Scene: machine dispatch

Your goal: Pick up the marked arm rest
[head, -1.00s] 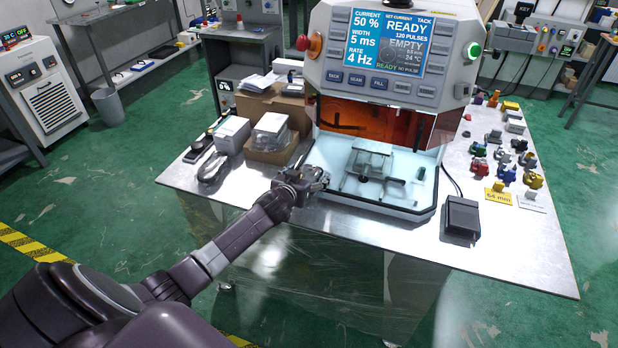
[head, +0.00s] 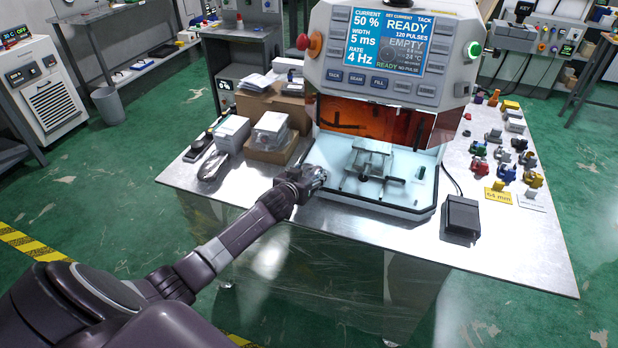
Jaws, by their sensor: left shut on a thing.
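My left gripper (head: 319,175) is at the left front edge of the open welder chamber. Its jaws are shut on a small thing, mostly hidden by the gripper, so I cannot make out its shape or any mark. Inside the chamber, a metal fixture (head: 372,158) with a flat top and a dark knob stands on the pale floor (head: 405,192), right of my gripper and apart from it. I cannot pick out a marked arm rest for certain. My right gripper is not in view.
The welder (head: 392,50) with its display stands over the chamber. Boxes (head: 270,135) are left of my gripper. A black pedal-like box (head: 461,216) and several small coloured parts (head: 507,174) lie to the right. The table's front strip (head: 350,222) is clear.

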